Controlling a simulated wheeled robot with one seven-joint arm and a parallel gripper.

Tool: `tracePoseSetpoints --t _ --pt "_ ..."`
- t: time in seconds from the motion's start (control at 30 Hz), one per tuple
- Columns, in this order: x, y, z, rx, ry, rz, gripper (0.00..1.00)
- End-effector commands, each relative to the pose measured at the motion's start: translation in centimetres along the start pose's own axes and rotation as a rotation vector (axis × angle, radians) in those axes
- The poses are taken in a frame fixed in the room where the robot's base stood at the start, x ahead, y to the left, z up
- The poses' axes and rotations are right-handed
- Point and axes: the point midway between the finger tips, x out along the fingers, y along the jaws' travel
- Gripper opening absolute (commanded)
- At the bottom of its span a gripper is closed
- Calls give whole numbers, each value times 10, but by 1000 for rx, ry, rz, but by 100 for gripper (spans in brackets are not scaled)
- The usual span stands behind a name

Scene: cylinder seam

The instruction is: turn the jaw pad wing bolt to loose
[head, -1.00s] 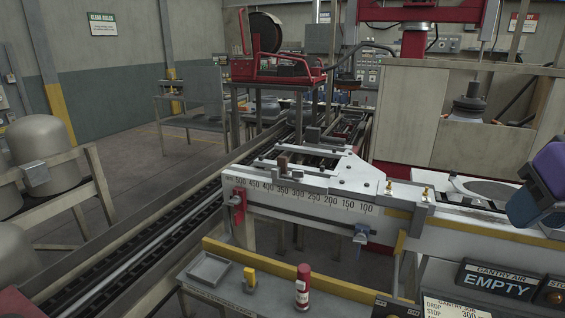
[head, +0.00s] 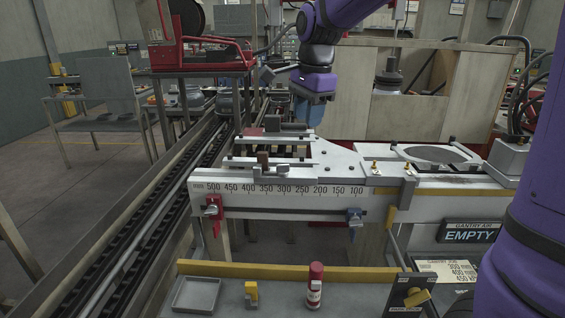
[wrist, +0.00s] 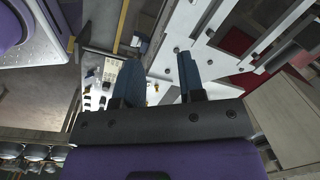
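A white rail with a number scale (head: 235,188) runs across the middle of the head view. A red winged handle (head: 213,208) hangs on its front at the left end, and a blue winged handle (head: 355,221) hangs at the right. Small brass bolts (head: 374,166) stand on the plate above. I cannot tell which of these is the jaw pad wing bolt. My gripper (head: 314,97) is above and behind the rail in the head view, apart from these parts. In the wrist view my gripper (wrist: 160,75) has its two fingers spread, with nothing between them.
A front shelf holds a grey tray (head: 196,295), a yellow block (head: 251,293) and a red-and-white bottle (head: 314,285). A sign (head: 470,235) reads EMPTY. Open floor lies at the far left.

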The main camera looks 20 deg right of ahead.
Motion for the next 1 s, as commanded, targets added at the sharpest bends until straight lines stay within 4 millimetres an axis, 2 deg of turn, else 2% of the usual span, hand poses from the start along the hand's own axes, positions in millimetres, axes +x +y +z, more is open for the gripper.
tracePoseSetpoints --t 0.03,0.2,0.4,0.67,1.0 --pt "10 -15 2 63 5 23 36" --pt "34 -51 7 265 28 71 36" --pt "51 -73 12 400 51 98 36" --pt "70 -76 12 432 56 105 36" --pt "128 -69 10 429 57 105 36"
